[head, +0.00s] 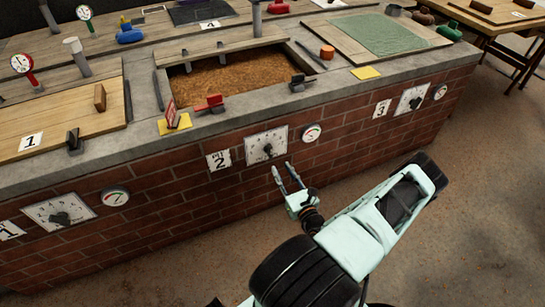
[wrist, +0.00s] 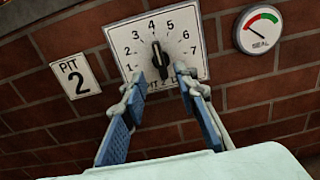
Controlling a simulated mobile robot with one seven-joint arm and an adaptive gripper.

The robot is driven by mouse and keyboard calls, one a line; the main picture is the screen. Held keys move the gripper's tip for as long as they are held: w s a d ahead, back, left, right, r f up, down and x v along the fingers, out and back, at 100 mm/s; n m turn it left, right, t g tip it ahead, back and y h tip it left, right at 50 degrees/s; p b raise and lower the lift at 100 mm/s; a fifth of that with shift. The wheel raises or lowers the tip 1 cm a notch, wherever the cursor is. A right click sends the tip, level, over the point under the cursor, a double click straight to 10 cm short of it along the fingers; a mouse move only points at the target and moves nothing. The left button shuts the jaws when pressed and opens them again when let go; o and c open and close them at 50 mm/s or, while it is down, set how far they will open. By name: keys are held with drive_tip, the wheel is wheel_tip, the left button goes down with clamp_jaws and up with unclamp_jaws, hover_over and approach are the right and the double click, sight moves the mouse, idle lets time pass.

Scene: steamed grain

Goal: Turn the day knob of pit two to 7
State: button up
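The pit two day knob (head: 267,149) is a dark knob on a white numbered dial plate on the brick front. In the wrist view the knob (wrist: 160,58) stands near upright, its light tip pointing up, roughly toward 4; the exact reading is hard to tell. The 7 sits at the right of the dial plate (wrist: 204,73). My gripper (head: 283,167) is in front of and below the dial. In the wrist view my gripper (wrist: 157,76) is open, one finger each side of the knob's lower end, with visible gaps. Contact is not seen.
A PIT 2 sign (wrist: 76,76) is left of the dial and a SEAL gauge (wrist: 258,30) is right. Pit one's dial (head: 59,212) and pit three's dial (head: 412,98) are farther along the wall. A red-handled clamp (head: 210,103) sits on the ledge above.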

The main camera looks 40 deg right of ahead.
sight(271, 153)
drive_tip(key=b+x, duration=0.2)
drive_tip(key=x, duration=0.7)
drive_tip(key=shift+w, duration=0.25)
drive_tip(key=shift+c, duration=0.3)
clamp_jaws()
